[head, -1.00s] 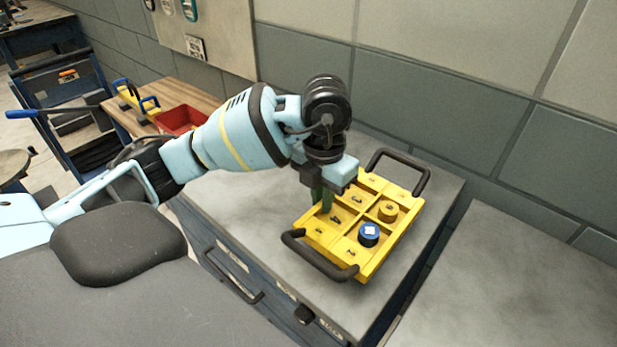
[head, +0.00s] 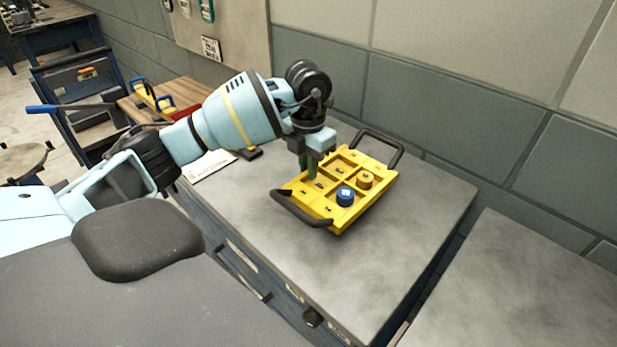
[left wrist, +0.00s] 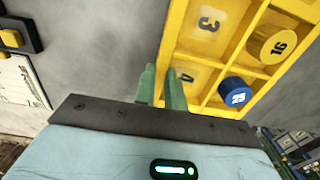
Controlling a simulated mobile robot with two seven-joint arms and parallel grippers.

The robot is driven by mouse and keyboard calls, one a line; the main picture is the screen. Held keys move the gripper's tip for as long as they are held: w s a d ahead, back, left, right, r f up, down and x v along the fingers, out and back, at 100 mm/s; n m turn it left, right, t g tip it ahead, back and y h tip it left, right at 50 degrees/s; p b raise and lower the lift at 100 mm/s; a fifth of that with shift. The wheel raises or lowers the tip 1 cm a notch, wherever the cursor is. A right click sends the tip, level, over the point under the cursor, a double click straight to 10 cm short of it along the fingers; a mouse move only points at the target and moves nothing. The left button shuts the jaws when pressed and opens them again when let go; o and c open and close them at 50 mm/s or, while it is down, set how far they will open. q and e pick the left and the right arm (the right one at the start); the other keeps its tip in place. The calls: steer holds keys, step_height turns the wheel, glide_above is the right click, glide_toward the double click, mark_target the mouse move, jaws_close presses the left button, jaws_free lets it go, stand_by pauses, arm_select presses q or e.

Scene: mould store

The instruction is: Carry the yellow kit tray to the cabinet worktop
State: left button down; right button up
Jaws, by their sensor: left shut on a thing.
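The yellow kit tray (head: 331,203) has two dark handles and numbered compartments. It is over the grey cabinet worktop (head: 400,235); I cannot tell whether it rests on it. A blue round piece (head: 346,196) and a yellow round piece (head: 365,181) sit in neighbouring compartments. They also show in the left wrist view, blue (left wrist: 233,90) and yellow (left wrist: 272,44). My left gripper (head: 311,173) points down at the tray's far-left side, shut on its edge. Its green fingers (left wrist: 161,88) show at the tray wall in the left wrist view. My right gripper is out of view.
A white printed card (head: 207,165) and a small yellow and black item (head: 248,153) lie on the worktop's left part. A wooden bench (head: 176,93) with a red bin (head: 184,113) stands behind. Another grey surface (head: 510,285) is at right. The worktop's front right is clear.

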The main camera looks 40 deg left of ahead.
arm_select(q)
steer(key=shift+f, duration=1.85)
steer(key=c, duration=1.5)
jaws_free()
steer(key=shift+s, duration=0.1)
step_height(320, 180, up, 12)
steer(key=shift+r, duration=0.15)
